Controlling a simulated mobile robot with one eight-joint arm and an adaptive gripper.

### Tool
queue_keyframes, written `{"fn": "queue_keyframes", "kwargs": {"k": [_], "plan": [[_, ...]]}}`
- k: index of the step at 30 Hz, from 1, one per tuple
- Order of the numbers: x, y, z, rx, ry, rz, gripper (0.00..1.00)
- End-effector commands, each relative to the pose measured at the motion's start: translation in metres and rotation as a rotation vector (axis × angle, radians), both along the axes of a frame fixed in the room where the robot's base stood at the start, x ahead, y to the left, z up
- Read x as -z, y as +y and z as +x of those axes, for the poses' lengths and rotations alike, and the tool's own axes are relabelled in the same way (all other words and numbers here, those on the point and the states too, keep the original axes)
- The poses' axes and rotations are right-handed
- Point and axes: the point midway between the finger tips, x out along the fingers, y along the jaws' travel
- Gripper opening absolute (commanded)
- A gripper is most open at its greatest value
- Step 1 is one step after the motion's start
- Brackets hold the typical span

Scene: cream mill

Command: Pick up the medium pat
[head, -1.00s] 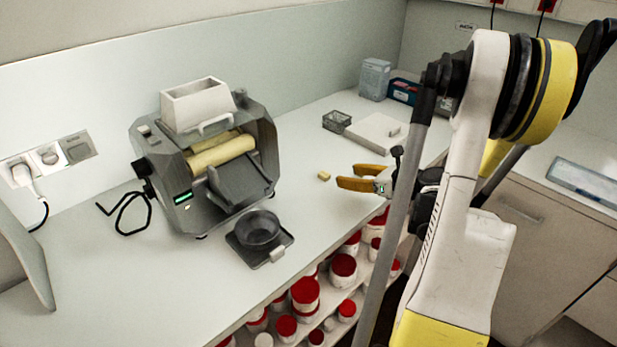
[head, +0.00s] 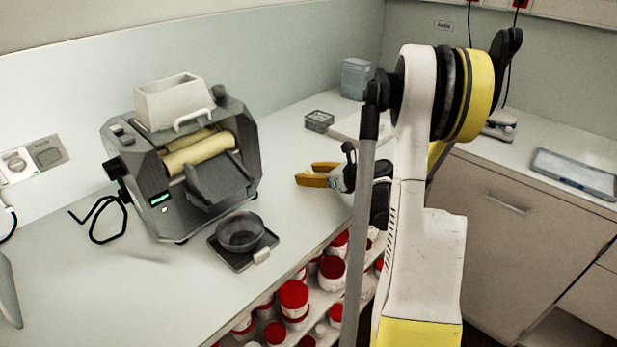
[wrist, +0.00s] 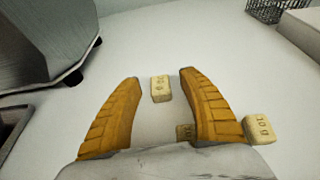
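My gripper (head: 312,175) is open over the worktop beside the mill, its two orange fingers apart. In the wrist view my gripper (wrist: 159,77) has a cream-coloured pat (wrist: 160,88) with dark marks between its fingertips, touching neither. A second pat (wrist: 185,132) shows between the fingers near the right one's base, partly hidden by the wrist housing. A third pat (wrist: 259,130) lies outside the right finger. I cannot tell from their marks which is the medium one. In the head view the fingers mostly hide the pats.
The grey mill (head: 180,170) with cream rollers stands left of my gripper. A dark bowl (head: 240,231) sits on a tray at its front. A wire basket (head: 319,121) and white slab stand behind. Red-lidded jars (head: 293,297) fill shelves below the worktop's front edge.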

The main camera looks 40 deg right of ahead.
Motion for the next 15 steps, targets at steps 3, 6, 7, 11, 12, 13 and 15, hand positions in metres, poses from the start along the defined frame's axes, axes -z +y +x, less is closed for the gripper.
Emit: {"fn": "queue_keyframes", "kwargs": {"k": [3,6,7,11,12,13,15], "plan": [[-0.0002,0.0000,-0.0001,0.000,0.000,0.000,0.14],[-0.0002,0.0001,-0.0002,0.000,0.000,0.000,0.07],[-0.0002,0.0001,-0.0003,0.000,0.000,0.000,0.07],[-0.0002,0.0001,-0.0004,0.000,0.000,0.000,0.07],[-0.0002,0.0001,-0.0004,0.000,0.000,0.000,0.07],[-0.0002,0.0001,-0.0004,0.000,0.000,0.000,0.07],[-0.0007,0.0001,-0.0004,0.000,0.000,0.000,0.07]]}}
